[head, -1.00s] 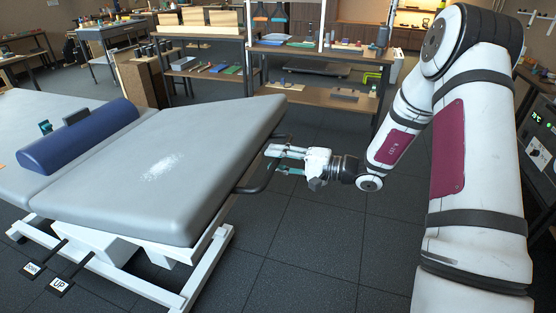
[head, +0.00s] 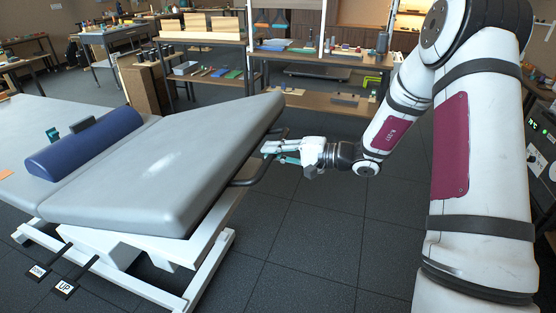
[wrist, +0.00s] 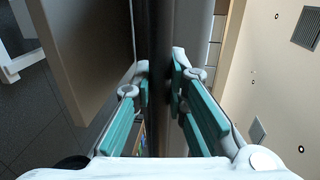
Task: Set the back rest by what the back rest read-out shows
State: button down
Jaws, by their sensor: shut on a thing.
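The back rest (head: 185,170) is the grey padded end section of the treatment table, tilted up toward its right end in the head view. A black bar handle (head: 246,182) runs along that end. My gripper (head: 270,153) is at the bar, with its teal-padded fingers pointing left. In the wrist view the dark bar (wrist: 160,50) runs between the two fingers (wrist: 160,88), and they are closed around it. I cannot make out a back rest read-out in either view.
A blue bolster (head: 90,143) lies on the flat grey section. DOWN (head: 38,272) and UP (head: 64,289) pedals are on the floor beside the white frame (head: 200,270). Shelves (head: 310,100) stand behind. A dark panel (head: 541,140) with green digits is at the right edge.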

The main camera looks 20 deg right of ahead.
notch_tip(320, 180, up, 11)
jog(key=w+a+p, duration=0.2)
jog(key=p, duration=0.1)
jog(key=shift+a, duration=0.4)
jog(key=c, duration=1.6)
grip_release()
jog(key=shift+f, duration=0.1)
jog(key=shift+o, duration=0.2)
jog(key=v, duration=1.2)
